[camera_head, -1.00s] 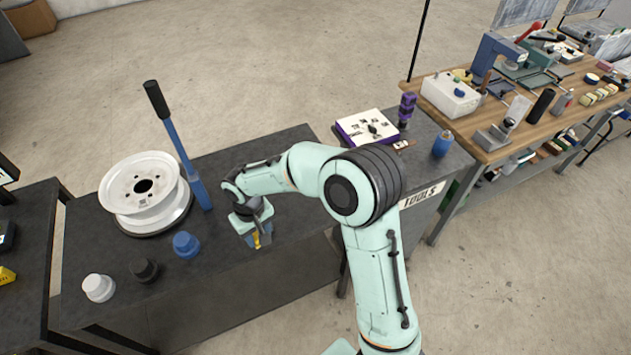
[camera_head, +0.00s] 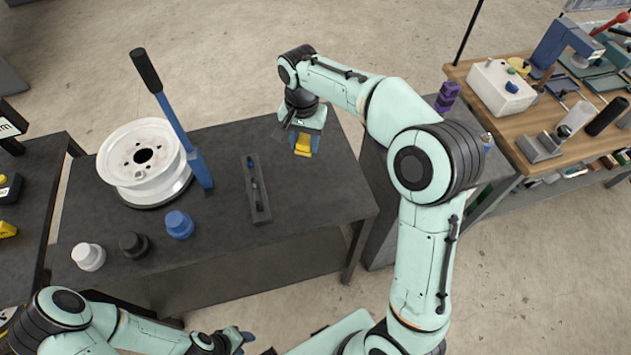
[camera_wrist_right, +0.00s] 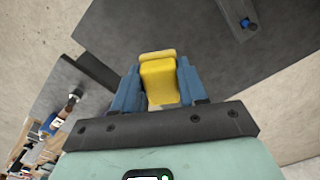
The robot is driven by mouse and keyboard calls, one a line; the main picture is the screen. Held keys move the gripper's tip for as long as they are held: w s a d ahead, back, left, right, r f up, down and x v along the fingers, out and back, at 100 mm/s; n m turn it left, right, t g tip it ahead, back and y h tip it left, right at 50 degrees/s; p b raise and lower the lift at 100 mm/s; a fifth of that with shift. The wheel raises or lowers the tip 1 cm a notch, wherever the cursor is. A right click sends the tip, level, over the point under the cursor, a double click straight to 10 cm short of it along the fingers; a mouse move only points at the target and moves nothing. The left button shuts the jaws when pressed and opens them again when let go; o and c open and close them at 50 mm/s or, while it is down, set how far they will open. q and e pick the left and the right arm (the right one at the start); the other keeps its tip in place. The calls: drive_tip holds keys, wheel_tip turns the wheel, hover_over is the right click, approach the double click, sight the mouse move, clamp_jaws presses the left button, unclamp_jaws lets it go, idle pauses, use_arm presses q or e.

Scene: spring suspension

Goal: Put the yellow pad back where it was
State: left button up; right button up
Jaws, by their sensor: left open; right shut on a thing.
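The yellow pad (camera_head: 304,146) is held between the blue fingers of my right gripper (camera_head: 307,143), above the back right part of the dark table (camera_head: 330,190). In the right wrist view the yellow pad (camera_wrist_right: 159,80) sits between both fingers of the right gripper (camera_wrist_right: 155,82), with dark table surface beyond it. A gap between pad and tabletop cannot be judged exactly. My left gripper (camera_head: 238,340) is low at the front, in front of the table, open and with nothing seen in it.
A narrow dark tray (camera_head: 263,212) with small tools lies mid-table. A white wheel rim (camera_head: 145,160), a blue lever tool (camera_head: 180,130) and white, black and blue knobs (camera_head: 180,224) stand to the left. The table's right part is clear. A wooden bench (camera_head: 545,150) stands at right.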

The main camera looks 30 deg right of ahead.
drive_tip(key=r, duration=0.1)
drive_tip(key=d+r+m, duration=0.1)
drive_tip(key=r+m, duration=0.1)
drive_tip(key=shift+s+d, duration=0.25)
drive_tip(key=shift+d, duration=0.15)
drive_tip(key=b, duration=0.2)
approach(312, 184)
use_arm(q)
drive_tip(key=shift+s+f+b, duration=0.15)
drive_tip(key=shift+s+f, duration=0.65)
drive_tip(key=shift+f, duration=0.2)
drive_tip(key=shift+s+f+b, duration=0.15)
drive_tip(key=shift+s+f, duration=0.6)
drive_tip(key=shift+f, duration=0.25)
use_arm(e)
drive_tip(key=shift+m, duration=0.4)
drive_tip(key=shift+d+f, duration=0.1)
drive_tip(key=shift+f, duration=1.45)
drive_tip(key=shift+d+f, duration=0.15)
drive_tip(key=shift+f, duration=1.45)
drive_tip(key=shift+f, duration=0.1)
drive_tip(key=o, duration=1.1)
use_arm(q)
drive_tip(key=shift+f, duration=0.1)
